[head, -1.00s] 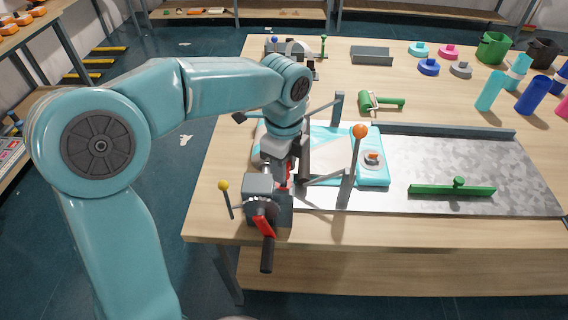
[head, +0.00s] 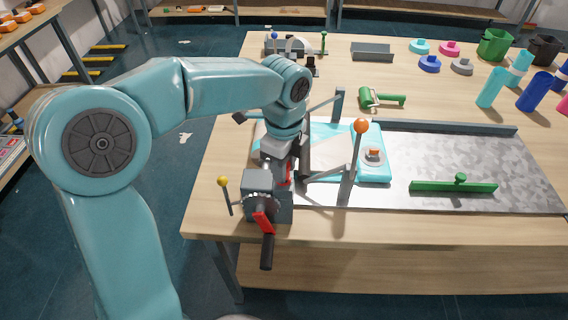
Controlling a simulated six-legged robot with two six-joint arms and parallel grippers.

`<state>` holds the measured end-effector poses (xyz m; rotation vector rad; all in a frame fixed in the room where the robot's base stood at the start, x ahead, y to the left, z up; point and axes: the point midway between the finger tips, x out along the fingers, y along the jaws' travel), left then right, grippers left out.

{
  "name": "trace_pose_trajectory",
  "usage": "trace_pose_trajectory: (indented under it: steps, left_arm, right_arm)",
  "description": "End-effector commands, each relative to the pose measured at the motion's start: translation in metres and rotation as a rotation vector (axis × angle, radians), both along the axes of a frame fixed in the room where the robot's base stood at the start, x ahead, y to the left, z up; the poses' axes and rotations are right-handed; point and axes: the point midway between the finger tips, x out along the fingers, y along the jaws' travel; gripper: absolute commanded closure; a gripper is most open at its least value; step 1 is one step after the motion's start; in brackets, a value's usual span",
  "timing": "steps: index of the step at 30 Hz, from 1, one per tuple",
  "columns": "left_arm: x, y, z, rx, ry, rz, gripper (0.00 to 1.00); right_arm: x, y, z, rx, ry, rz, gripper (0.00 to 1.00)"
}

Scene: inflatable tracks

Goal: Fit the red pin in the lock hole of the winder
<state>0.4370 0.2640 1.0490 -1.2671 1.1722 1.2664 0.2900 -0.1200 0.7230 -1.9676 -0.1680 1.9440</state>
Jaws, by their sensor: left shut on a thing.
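The winder (head: 258,182) is a dark grey block at the table's front left edge. Its toothed wheel faces the front, with a red crank arm (head: 263,222) and a black handle hanging down. My left gripper (head: 285,172) points down just behind the winder. It is shut on the red pin (head: 289,174), of which only a small red part shows beside the fingers. The lock hole cannot be made out, and the pin's tip is hidden by the winder and gripper. My right gripper is out of view.
An orange-knobbed lever (head: 361,126) stands right of the gripper, and a yellow-knobbed rod (head: 223,182) left of the winder. A cyan sheet (head: 375,171) lies on the metal plate (head: 460,160) with a green bar (head: 453,187). A green roller (head: 381,98) lies behind.

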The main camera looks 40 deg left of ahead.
Motion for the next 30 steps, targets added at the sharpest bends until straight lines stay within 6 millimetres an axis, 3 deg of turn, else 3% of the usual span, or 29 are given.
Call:
trace_pose_trajectory:
  steps: [29,30]
  left_arm:
    - [0.0,0.0,-0.015,0.0,0.0,0.0,0.99]
    - [0.0,0.0,-0.015,0.0,0.0,0.0,0.66]
  right_arm:
    - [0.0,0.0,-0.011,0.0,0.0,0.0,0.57]
    - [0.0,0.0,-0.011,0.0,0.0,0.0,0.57]
